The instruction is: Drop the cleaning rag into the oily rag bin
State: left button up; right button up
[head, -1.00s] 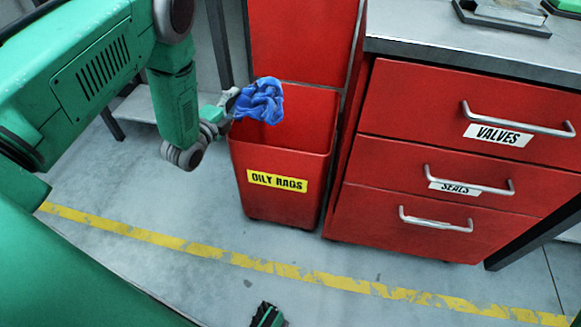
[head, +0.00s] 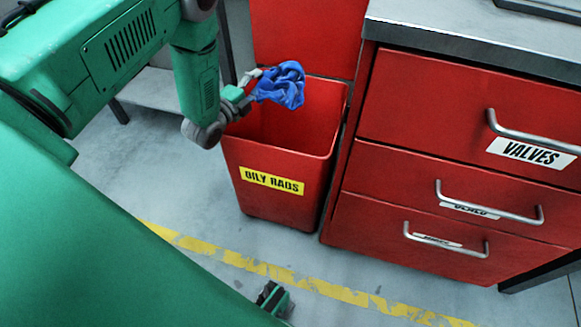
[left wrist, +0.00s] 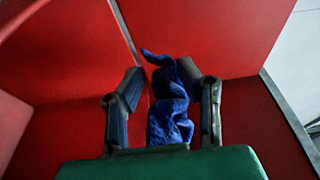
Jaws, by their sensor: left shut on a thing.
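The cleaning rag (head: 281,84) is a crumpled blue cloth. My left gripper (head: 258,86) is shut on it and holds it over the open top of the oily rag bin. In the left wrist view the rag (left wrist: 168,110) sits between the two dark fingers. The oily rag bin (head: 262,205) is red with a yellow OILY RAGS label and stands on the floor. Its raised red lid (head: 305,35) is behind the rag. A small green and black part at the bottom of the head view, perhaps my right gripper (head: 271,297), is too cut off to read.
A red drawer cabinet (head: 430,150) with VALVES on its top drawer stands close to the right of the bin. Its grey worktop (head: 450,35) is above. A yellow line (head: 320,287) crosses the open grey floor in front.

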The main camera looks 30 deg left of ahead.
pick_arm(q)
jog(key=shift+d+f+b, duration=0.2)
jog(key=shift+f+b, duration=0.15)
jog(key=shift+f, duration=0.5)
jog(key=shift+a+f, duration=0.1)
jog(key=shift+f, duration=0.05)
jog(key=shift+a+f, duration=0.15)
jog(key=shift+a, duration=0.3)
jog(key=o, duration=1.1)
jog(key=shift+a, duration=0.1)
jog(key=shift+o, duration=0.2)
jog(key=shift+d+r, duration=0.2)
jog(key=shift+d, duration=0.3)
jog(key=shift+s, duration=0.2)
jog(key=s, duration=1.1)
jog(key=shift+s+a, duration=0.15)
jog(key=shift+s, duration=0.15)
pick_arm(e)
jog(key=shift+f, duration=0.85)
pick_arm(q)
jog(key=shift+a+f, duration=0.1)
jog(key=shift+a, duration=0.05)
pick_arm(e)
jog(key=shift+a, duration=0.1)
jog(key=shift+s, duration=0.1)
